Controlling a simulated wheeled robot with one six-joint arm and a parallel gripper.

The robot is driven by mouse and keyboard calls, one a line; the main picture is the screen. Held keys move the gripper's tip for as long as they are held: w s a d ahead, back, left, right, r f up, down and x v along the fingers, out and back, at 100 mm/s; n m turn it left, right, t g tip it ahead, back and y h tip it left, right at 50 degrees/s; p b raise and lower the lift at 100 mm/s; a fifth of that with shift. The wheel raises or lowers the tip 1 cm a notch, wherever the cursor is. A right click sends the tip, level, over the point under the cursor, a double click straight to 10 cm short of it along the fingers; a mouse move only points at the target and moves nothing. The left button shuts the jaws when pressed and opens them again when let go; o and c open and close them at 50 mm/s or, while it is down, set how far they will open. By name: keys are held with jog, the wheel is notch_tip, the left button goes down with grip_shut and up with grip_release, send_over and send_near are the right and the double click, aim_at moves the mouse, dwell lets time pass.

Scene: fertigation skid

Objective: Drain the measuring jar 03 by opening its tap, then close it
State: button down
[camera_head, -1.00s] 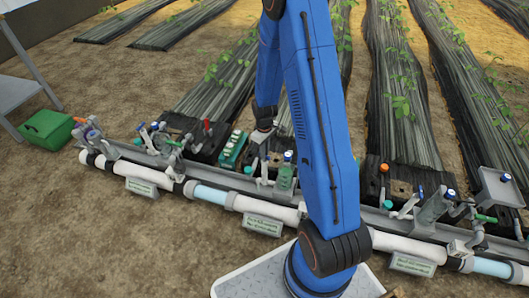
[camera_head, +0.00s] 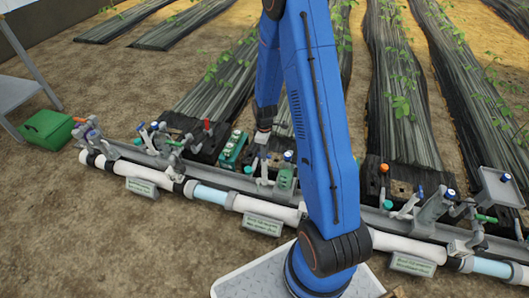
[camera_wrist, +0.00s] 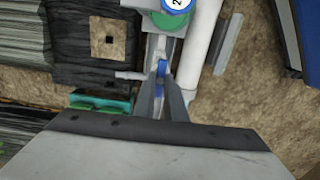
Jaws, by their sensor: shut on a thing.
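My gripper (camera_wrist: 162,95) points down over the skid, and its two fingers are shut on a small blue tap handle (camera_wrist: 162,67). In the head view my gripper (camera_head: 262,138) is low over the rail, left of my blue arm. A round blue cap (camera_wrist: 178,5) with a white label starting with "2" sits on a green part beyond the tap in the wrist view. A greenish jar (camera_head: 284,178) with a blue-topped fitting stands right of my gripper in the head view. I cannot read a 03 mark, and the liquid level is too small to tell.
A white pipe (camera_wrist: 200,40) runs beside the tap. A green-and-white box (camera_head: 232,148) stands left of my gripper. More jars and taps (camera_head: 435,208) line the rail to the right. Signs (camera_head: 263,225) hang in front. A pale tray (camera_head: 245,283) lies near my base.

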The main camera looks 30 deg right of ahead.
jog(key=c, duration=1.8)
grip_release()
notch_tip(320, 180, up, 17)
jog(key=shift+r, duration=0.2)
jog(key=shift+r, duration=0.1)
